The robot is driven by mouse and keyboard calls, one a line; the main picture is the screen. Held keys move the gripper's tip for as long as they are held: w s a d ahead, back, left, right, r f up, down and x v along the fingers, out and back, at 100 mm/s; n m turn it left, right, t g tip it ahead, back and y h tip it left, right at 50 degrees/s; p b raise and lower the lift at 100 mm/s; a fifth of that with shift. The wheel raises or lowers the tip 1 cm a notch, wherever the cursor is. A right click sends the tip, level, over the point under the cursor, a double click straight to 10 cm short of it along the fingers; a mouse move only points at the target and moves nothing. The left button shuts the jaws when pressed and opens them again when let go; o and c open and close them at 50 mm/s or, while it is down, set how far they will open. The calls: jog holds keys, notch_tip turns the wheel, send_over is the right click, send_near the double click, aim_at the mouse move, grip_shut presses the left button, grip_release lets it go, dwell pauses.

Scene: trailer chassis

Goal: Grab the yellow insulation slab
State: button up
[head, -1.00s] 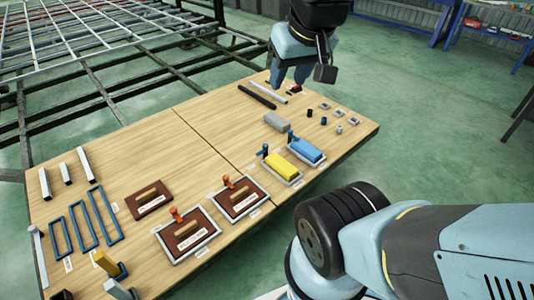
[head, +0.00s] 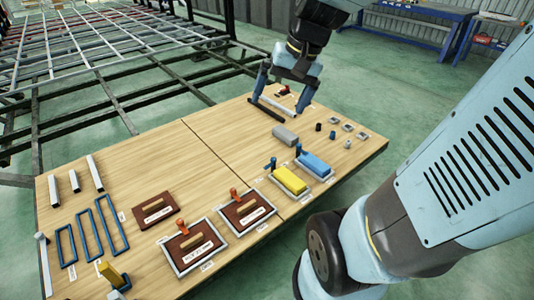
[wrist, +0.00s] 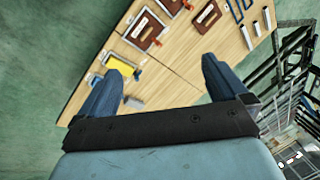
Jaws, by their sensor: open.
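The yellow insulation slab (head: 290,180) lies in a shallow grey tray on the wooden table, with a blue-handled piece at its left end. It also shows in the wrist view (wrist: 122,65), left of centre and just beyond the left finger. My gripper (head: 280,104) is open and empty above the far part of the table, near a black bar and a silver bar. It is apart from the slab, which lies nearer the camera. In the wrist view its two fingers (wrist: 158,78) are spread wide with bare table between them.
A blue slab (head: 314,164) in a similar tray lies right beside the yellow one. A grey block (head: 285,135) lies between my gripper and the slabs. Framed brown panels with orange handles (head: 240,211) lie to the left. The table's middle left is clear.

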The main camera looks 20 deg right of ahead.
jog(key=w+d+f+m+g+y, duration=0.1)
jog(key=w+d+f+m+y, duration=0.1)
jog(key=w+f+m+y, duration=0.7)
jog(key=m+t+h, duration=0.2)
jog(key=m+t, duration=0.7)
jog(key=m, duration=0.3)
send_over(298, 184)
jog(key=s+a, duration=0.3)
jog(key=a, duration=0.1)
notch_tip(298, 184, down, 32)
jog(key=s+d+f+m+t+h, duration=0.1)
jog(key=s+d+f+m+h, duration=0.25)
jog(key=f, duration=0.65)
jog(key=s+d+f+m+t+h, duration=0.2)
jog(key=s+d+f+m, duration=0.15)
jog(key=f, duration=0.65)
jog(key=shift+m+g, duration=0.3)
jog(key=shift+m, duration=0.1)
jog(key=x, duration=1.3)
jog(key=shift+w+d, duration=0.1)
jog(key=shift+w, duration=0.15)
jog(key=c, duration=1)
